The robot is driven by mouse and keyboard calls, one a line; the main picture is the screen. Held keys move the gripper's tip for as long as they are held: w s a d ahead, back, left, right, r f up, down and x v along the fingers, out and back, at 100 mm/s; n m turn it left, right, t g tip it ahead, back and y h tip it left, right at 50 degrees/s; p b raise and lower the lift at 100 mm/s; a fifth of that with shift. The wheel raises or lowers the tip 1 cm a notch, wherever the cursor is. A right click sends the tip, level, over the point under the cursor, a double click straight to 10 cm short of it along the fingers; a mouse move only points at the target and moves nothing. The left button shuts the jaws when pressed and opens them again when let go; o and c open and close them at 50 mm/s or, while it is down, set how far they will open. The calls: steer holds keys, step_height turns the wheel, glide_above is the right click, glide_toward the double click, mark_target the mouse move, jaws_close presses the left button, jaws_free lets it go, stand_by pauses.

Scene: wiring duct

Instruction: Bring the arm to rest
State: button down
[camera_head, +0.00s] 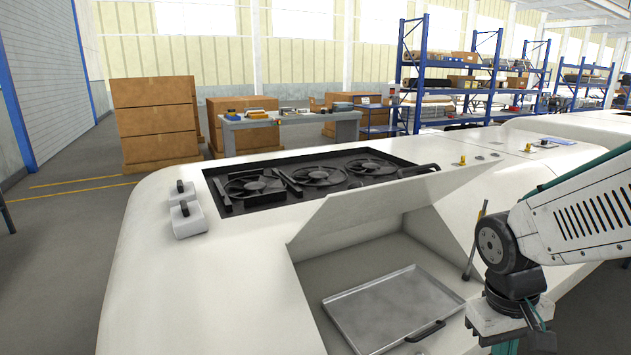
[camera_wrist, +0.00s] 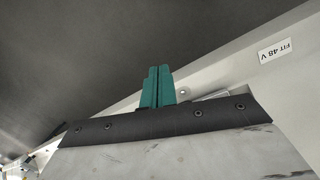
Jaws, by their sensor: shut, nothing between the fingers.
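My arm reaches in from the right edge of the head view and bends down at a dark wrist joint. My gripper shows in the wrist view as two teal fingers (camera_wrist: 157,86) pressed together, with nothing between them. In the head view only bits of teal show at the bottom edge, and the fingertips are out of frame. The gripper is in front of the white housing (camera_head: 200,300), beside the open compartment. Whether it touches anything is not clear.
The compartment's white lid (camera_head: 365,208) stands raised. A grey metal tray (camera_head: 390,308) with a black handle lies inside. A dark prop rod (camera_head: 474,240) stands near my arm. Black fans (camera_head: 318,175) sit in a recess behind.

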steer(key=s+a+r+m+t+y, duration=0.1)
steer(key=s+a+r+t, duration=0.1)
steer(key=s+r, duration=0.7)
steer(key=shift+s+a+r+y, duration=0.25)
steer(key=shift+a+r+y, duration=0.05)
steer(key=shift+r, duration=0.6)
stand_by(1.6)
